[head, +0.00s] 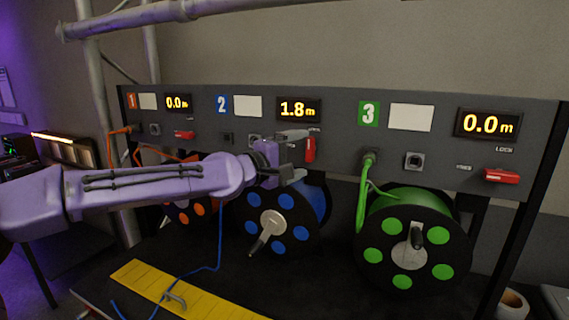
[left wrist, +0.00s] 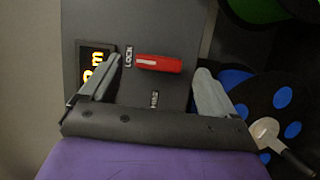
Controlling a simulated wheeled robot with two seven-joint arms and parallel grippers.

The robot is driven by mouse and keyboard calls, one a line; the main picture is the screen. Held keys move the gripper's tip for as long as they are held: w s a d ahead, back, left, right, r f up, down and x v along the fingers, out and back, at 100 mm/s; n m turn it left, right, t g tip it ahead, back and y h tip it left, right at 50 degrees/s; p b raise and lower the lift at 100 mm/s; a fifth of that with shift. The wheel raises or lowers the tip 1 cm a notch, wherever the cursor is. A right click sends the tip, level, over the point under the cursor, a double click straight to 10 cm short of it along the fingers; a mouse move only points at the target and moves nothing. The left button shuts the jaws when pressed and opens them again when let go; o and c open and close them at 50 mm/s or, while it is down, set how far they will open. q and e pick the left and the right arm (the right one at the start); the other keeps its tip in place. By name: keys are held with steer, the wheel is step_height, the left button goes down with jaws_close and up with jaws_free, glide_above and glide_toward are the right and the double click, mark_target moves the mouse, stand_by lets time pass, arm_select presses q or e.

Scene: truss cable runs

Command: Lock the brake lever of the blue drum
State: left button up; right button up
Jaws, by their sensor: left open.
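The blue drum (head: 286,201) hangs under the panel section marked 2, with a metal crank on its face. Part of it shows at the right of the left wrist view (left wrist: 283,97). Its red brake lever (head: 310,150) stands upright on the panel, below the 1.8 m display. In the left wrist view the lever (left wrist: 158,63) has one end beside the LOCK label (left wrist: 129,57); the FREE label (left wrist: 154,99) lies to its side. My left gripper (head: 303,155) is open at the lever, its fingers apart on either side, with no visible contact. My right gripper is not in view.
The orange drum's red lever (head: 185,135) and the green drum's red lever (head: 501,176) lie level. The green drum (head: 413,240) hangs to the right with a green cable. A yellow strip (head: 190,292) and loose blue cable (head: 219,240) are in front below.

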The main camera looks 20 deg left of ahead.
arm_select(q)
steer(key=p+v, duration=0.6)
steer(key=v, duration=0.1)
steer(key=shift+s+a, duration=0.2)
steer(key=shift+s, duration=0.15)
steer(key=shift+f, duration=0.1)
